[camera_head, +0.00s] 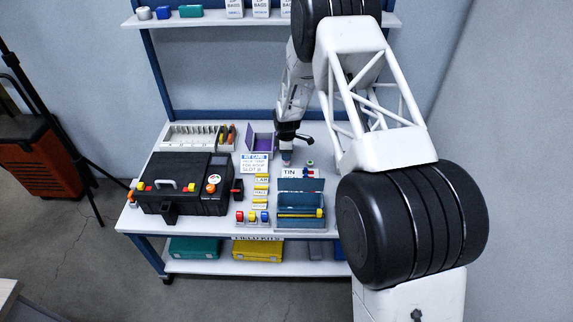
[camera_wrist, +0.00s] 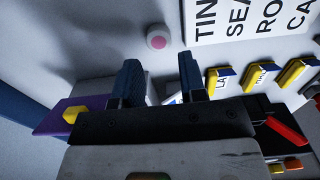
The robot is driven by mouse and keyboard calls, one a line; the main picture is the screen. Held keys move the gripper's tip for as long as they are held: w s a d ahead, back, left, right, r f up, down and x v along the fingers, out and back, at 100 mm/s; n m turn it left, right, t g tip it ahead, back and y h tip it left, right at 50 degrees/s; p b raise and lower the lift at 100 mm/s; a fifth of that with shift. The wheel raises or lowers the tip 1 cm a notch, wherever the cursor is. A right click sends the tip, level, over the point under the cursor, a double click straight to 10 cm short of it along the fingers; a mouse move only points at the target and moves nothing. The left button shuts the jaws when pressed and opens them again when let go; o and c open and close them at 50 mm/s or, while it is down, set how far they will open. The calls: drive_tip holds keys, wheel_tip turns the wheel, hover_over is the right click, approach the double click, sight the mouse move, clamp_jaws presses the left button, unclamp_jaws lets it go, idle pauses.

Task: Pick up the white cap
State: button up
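A small round white piece with a pink centre (camera_wrist: 157,38) stands on the pale tabletop in the wrist view, beyond my fingertips. It is the only thing there that looks like the white cap, but I cannot be sure. My gripper (camera_wrist: 160,75) is open, its two dark fingers apart, with no object held between them. In the head view my gripper (camera_head: 287,158) hangs low over the table, between the purple bin (camera_head: 261,141) and the tin card (camera_head: 299,173). A small dark and green piece (camera_head: 310,163) lies just right of it; its form is too small to tell.
A black case (camera_head: 185,187) fills the table's left. A blue open box (camera_head: 301,205) with a yellow rod stands in front. Yellow labelled pieces (camera_head: 262,180), a kit card (camera_head: 254,163) and a white rack (camera_head: 190,135) lie around. A shelf (camera_head: 210,18) runs above.

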sight(286, 164)
drive_tip(key=shift+w+f, duration=0.1)
drive_tip(key=shift+f, duration=2.45)
drive_tip(key=c, duration=0.6)
